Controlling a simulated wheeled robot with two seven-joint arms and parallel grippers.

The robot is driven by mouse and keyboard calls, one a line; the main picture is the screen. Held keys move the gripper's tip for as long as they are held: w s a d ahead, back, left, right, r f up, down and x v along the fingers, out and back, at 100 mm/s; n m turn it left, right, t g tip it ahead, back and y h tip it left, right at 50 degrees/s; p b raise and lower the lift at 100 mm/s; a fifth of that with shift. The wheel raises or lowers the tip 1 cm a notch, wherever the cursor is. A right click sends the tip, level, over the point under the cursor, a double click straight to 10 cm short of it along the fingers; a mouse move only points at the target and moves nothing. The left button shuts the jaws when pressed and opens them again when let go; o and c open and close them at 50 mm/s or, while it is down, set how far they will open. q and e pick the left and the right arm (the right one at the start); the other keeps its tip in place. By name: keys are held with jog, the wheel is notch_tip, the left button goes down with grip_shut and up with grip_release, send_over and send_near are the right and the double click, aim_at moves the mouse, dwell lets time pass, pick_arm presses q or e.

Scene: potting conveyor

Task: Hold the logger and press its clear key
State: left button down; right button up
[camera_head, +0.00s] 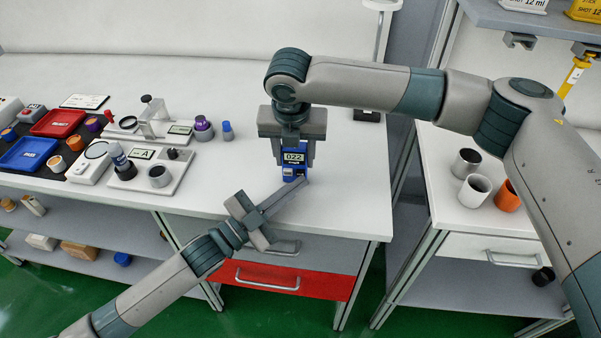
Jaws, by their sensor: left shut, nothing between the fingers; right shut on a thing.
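The logger (294,161) is a small blue device with a lit display reading "022". It is near the right front part of the white table. My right gripper (293,150) points down from above and is shut on the logger's upper part. My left gripper (302,183) comes from the front left, its fingers shut and empty. Its fingertips are at the lower front of the logger, where the keys appear to be. I cannot tell whether they touch a key, and the clear key is not distinguishable.
Left on the table (345,205) are a red tray (58,122), a blue tray (28,153), several small pots and white instrument stands. A purple-capped bottle (203,128) and a blue one (227,131) stand nearer. Cups stand on the right bench (448,213). The table right of the logger is clear.

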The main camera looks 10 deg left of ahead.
aim_at(293, 214)
pick_arm(q)
jog(key=shift+w+a+r, duration=0.1)
jog(key=shift+w+a, duration=0.15)
jog(key=shift+w, duration=0.05)
pick_arm(e)
jog(key=shift+w, duration=0.1)
pick_arm(q)
jog(key=shift+s+d+f, duration=0.25)
jog(key=shift+s+f, duration=0.05)
jog(key=shift+s, duration=0.3)
pick_arm(e)
jog(key=shift+w+d+f, duration=0.15)
jog(key=shift+w+f, duration=0.15)
jog(key=shift+w, duration=0.2)
pick_arm(q)
jog(key=shift+s+d+r, duration=0.1)
jog(key=shift+s, duration=1.5)
pick_arm(e)
jog(key=shift+s, duration=0.2)
